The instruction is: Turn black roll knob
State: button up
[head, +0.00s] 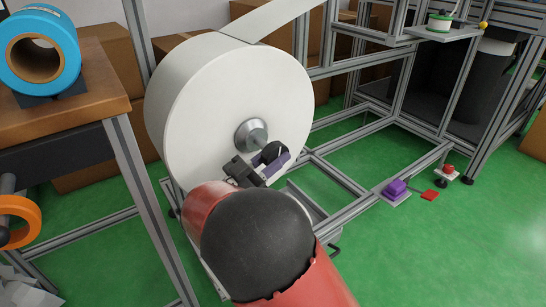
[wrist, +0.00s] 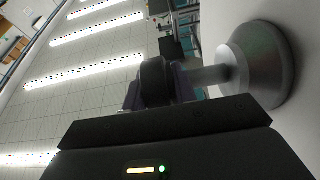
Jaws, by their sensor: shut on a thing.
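The large white roll (head: 220,100) stands upright in a metal frame, with a silver cone hub (head: 251,136) at its centre. The black roll knob (head: 270,151) is in front of the hub, at its lower right, partly hidden by my gripper (head: 274,162). My gripper's purple fingers are shut on the knob. In the wrist view the black knob (wrist: 157,82) sits between the fingers, and a grey shaft runs from behind it to the silver hub (wrist: 258,65) at the right. My red and black arm hides the lower part of the roll.
A wooden table (head: 95,95) with a blue roll (head: 65,50) stands at the left, and an orange ring (head: 18,208) is below it. Metal frame rails (head: 365,205) run to the right of the roll. Green floor is open at the right.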

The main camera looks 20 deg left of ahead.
aim_at(275, 145)
jog(key=shift+d+f+t+h, duration=0.15)
jog(key=shift+t+h, duration=0.15)
jog(key=shift+h, duration=0.3)
jog(key=o, duration=0.9)
jog(key=shift+s, duration=0.1)
jog(key=shift+r, duration=0.2)
notch_tip(275, 145, up, 20)
jog(key=p, duration=0.3)
jog(key=shift+f, duration=0.1)
